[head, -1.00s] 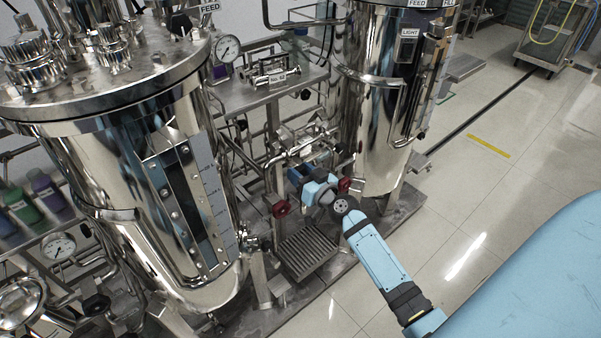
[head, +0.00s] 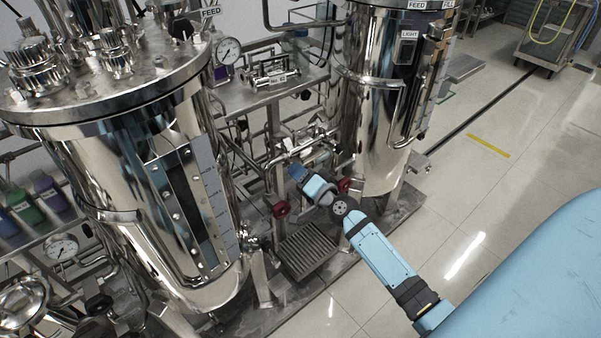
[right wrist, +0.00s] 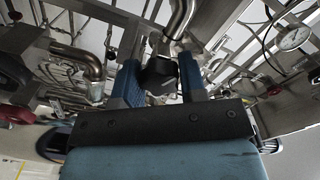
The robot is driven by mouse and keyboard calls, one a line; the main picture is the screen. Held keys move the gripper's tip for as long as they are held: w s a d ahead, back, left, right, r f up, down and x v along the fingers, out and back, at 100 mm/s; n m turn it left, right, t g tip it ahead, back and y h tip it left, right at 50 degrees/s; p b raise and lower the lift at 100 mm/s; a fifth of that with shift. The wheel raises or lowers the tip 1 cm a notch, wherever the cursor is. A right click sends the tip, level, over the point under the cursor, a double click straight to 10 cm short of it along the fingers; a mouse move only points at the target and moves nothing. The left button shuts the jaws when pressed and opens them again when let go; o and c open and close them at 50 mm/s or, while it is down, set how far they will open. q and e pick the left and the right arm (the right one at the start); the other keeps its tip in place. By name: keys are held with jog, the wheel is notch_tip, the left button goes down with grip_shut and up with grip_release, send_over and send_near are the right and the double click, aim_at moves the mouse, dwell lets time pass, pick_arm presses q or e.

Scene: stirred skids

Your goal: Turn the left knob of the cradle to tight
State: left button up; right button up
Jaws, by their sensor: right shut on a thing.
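My right gripper (head: 298,173) is low between the two steel tanks, in front of the pipework. In the right wrist view its blue fingers (right wrist: 160,82) are shut on a dark knob (right wrist: 160,72), one finger on each side. A bent steel pipe (right wrist: 181,18) runs just beyond the knob. In the head view the gripper hides the knob and most of its mount, so I cannot tell the cradle's outline or how tight the knob is. My left gripper is not in view.
A red handwheel (head: 281,209) is left of the gripper and another (head: 344,185) is right of it. The large left tank (head: 130,190) and right tank (head: 372,110) flank the arm. A grated step (head: 305,250) lies below. Open floor (head: 490,200) is at the right.

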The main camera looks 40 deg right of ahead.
jog(key=m, duration=0.2)
jog(key=shift+m, duration=0.4)
jog(key=m, duration=0.3)
jog(key=shift+m+p, duration=0.3)
jog(key=shift+p, duration=0.05)
jog(key=m, duration=0.4)
pick_arm(q)
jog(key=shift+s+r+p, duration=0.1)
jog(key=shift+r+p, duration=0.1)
jog(key=shift+p, duration=0.2)
pick_arm(e)
jog(key=shift+m, duration=1.3)
jog(key=o, duration=0.9)
